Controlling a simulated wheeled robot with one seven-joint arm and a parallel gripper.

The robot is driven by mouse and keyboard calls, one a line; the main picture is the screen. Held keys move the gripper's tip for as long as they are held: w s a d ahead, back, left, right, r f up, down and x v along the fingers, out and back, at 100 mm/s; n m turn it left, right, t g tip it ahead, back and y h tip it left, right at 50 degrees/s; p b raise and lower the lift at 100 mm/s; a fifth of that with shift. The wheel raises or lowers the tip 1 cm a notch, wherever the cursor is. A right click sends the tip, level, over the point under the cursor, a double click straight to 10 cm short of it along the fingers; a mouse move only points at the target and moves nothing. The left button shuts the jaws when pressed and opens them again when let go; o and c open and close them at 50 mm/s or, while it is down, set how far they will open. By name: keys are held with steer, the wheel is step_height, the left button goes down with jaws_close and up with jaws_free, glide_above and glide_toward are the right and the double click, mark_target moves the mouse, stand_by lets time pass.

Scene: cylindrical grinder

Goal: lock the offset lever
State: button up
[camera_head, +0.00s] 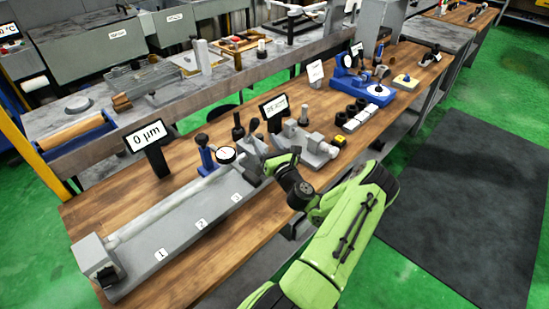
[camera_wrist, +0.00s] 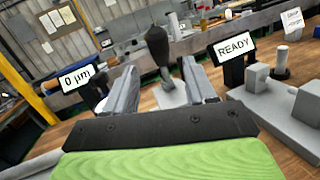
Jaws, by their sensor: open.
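The likely offset lever, a dark upright handle (camera_wrist: 157,48) on a pale base, shows between my fingers in the wrist view. In the head view, dark-knobbed handles, including one (camera_head: 238,128), stand just beyond my gripper (camera_head: 272,160), and I cannot tell for sure which is the lever. My gripper (camera_wrist: 160,85) is open, one finger on each side of the handle in the wrist picture. I cannot tell whether they touch it or how far it stands. The handle's foot is partly hidden by the gripper.
A display reading "0 µm" (camera_head: 148,140) and one reading "READY" (camera_head: 273,107) stand on the wooden bench. A dial gauge (camera_head: 226,155) and long grey bed (camera_head: 180,232) are left of my gripper. A grey block fixture (camera_head: 317,153) is close on the right.

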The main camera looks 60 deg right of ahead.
steer(key=v, duration=0.7)
steer(key=shift+b, duration=0.3)
steer(key=shift+a, duration=0.15)
